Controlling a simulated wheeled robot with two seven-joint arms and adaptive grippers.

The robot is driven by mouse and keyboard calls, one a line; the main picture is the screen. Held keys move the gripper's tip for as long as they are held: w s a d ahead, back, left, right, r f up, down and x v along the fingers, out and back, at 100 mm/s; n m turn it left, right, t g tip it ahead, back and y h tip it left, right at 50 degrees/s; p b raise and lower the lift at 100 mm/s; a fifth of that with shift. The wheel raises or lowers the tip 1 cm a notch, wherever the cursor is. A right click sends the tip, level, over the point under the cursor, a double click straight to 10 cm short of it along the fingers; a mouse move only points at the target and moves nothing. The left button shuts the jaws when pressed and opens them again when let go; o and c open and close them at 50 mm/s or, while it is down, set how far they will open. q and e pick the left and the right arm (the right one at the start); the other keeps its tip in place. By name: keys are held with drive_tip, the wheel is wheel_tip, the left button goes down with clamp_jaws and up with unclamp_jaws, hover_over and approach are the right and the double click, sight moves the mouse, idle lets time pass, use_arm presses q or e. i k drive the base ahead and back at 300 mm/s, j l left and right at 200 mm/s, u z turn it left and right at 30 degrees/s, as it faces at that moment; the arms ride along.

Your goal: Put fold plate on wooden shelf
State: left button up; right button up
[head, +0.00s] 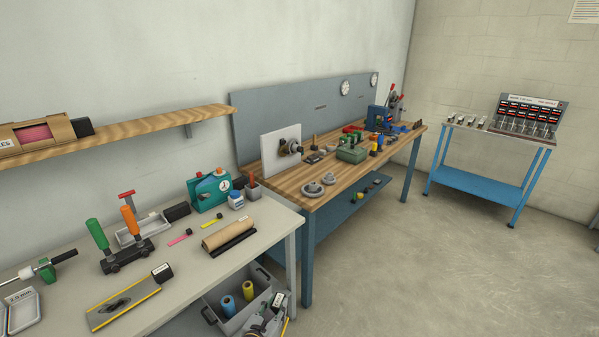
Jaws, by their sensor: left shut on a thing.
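A grey plate with yellow edges and a dark slot (125,302), which looks like the fold plate, lies flat at the front of the pale bench (195,290). A black block with a small label (162,272) sits at its far right corner. The wooden shelf (150,122) is fixed to the wall at upper left, above the bench. I cannot make out either of my grippers or an arm in the head view, and nothing visibly holds the plate.
A cardboard box with pink contents (40,133) takes up the shelf's left part; its right part is bare. Green and orange handled tools (127,250) stand behind the plate. A brown roll (228,232) lies right of it. A grey bin (240,310) is below the bench.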

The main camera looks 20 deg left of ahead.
sight(171, 119)
drive_tip(key=i+l+u, duration=0.2)
drive_tip(key=u, duration=0.15)
drive_tip(key=i+l+u, duration=0.15)
drive_tip(key=l+u, duration=0.25)
drive_tip(key=i+l+u, duration=0.15)
drive_tip(key=l+u, duration=0.15)
drive_tip(key=i+l+u, duration=0.1)
drive_tip(key=l+u, duration=0.5)
drive_tip(key=l, duration=0.15)
